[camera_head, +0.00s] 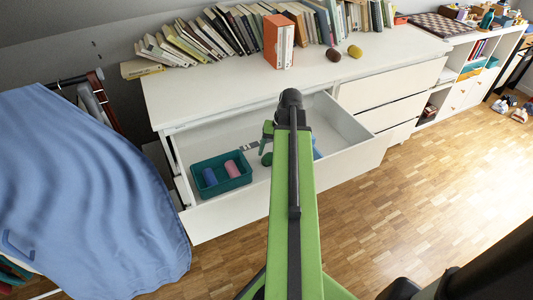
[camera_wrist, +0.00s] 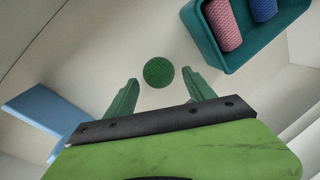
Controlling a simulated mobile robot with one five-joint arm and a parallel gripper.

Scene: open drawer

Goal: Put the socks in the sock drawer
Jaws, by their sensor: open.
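The open drawer (camera_head: 232,203) of the white dresser holds a teal bin (camera_head: 222,184) at its left. In the bin lie a blue rolled sock (camera_head: 210,177) and a pink rolled sock (camera_head: 231,168). The wrist view also shows the pink sock (camera_wrist: 223,25) and blue sock (camera_wrist: 263,8) in the bin (camera_wrist: 246,54). A round, textured green thing (camera_wrist: 158,72), looking like a rolled sock seen end-on, lies on the drawer floor. My gripper (camera_wrist: 160,80) is open, its fingertips to either side of the green thing in view; contact cannot be told. My arm hides part of the drawer.
A light blue flat block (camera_wrist: 45,115) lies in the drawer on the other side from the bin. A blue cloth (camera_head: 80,180) hangs at left.

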